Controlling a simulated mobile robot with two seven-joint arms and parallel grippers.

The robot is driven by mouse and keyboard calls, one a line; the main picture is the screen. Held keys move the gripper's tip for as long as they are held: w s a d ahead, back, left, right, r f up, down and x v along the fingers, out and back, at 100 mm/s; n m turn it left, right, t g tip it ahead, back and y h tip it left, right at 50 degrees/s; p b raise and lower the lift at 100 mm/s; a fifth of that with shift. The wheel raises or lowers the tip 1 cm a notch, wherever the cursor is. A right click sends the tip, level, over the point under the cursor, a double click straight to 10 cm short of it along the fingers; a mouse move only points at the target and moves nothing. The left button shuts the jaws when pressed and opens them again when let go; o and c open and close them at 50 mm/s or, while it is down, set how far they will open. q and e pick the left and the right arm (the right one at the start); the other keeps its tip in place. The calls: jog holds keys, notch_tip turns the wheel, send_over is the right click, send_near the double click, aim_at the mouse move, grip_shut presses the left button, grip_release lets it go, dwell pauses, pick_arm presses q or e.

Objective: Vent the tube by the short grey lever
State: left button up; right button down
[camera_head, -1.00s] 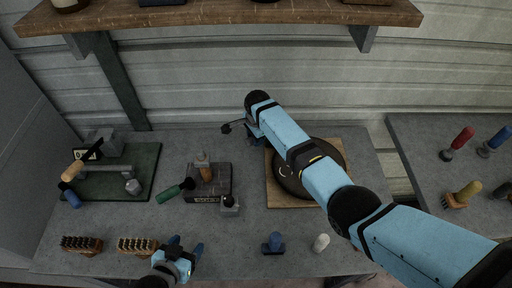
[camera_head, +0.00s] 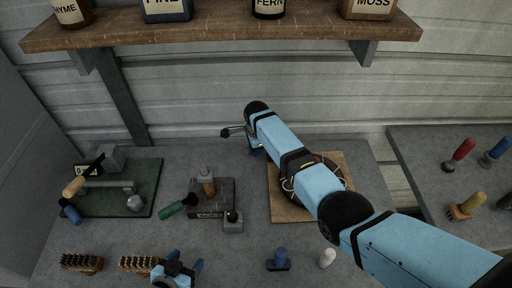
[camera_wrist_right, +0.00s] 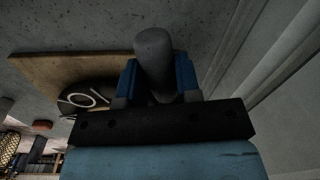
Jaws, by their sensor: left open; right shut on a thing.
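My right gripper (camera_wrist_right: 157,68) is shut on a short, thick grey lever (camera_wrist_right: 153,45) with a rounded end, seen between its blue fingers in the right wrist view. In the head view the right gripper (camera_head: 254,146) is beyond the wooden board's back left corner, largely hidden by its own arm. A dark round thing with a pale ring (camera_wrist_right: 88,100) lies on the wooden board (camera_head: 284,208); I cannot tell whether it is the tube. My left gripper (camera_head: 177,270) is open and empty at the front edge of the bench.
A dark block (camera_head: 211,212) with a brown-handled piece stands left of the board, beside a green-handled tool (camera_head: 178,206). Brushes (camera_head: 80,262) and small knobs (camera_head: 278,260) line the front. A shelf (camera_head: 220,32) with jars hangs above.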

jog(key=shift+r, duration=0.1)
jog(key=c, duration=0.8)
grip_release()
notch_tip(320, 180, up, 14)
jog(key=shift+s+d+p, duration=0.2)
jog(key=shift+s+p, duration=0.1)
jog(key=shift+s, duration=0.1)
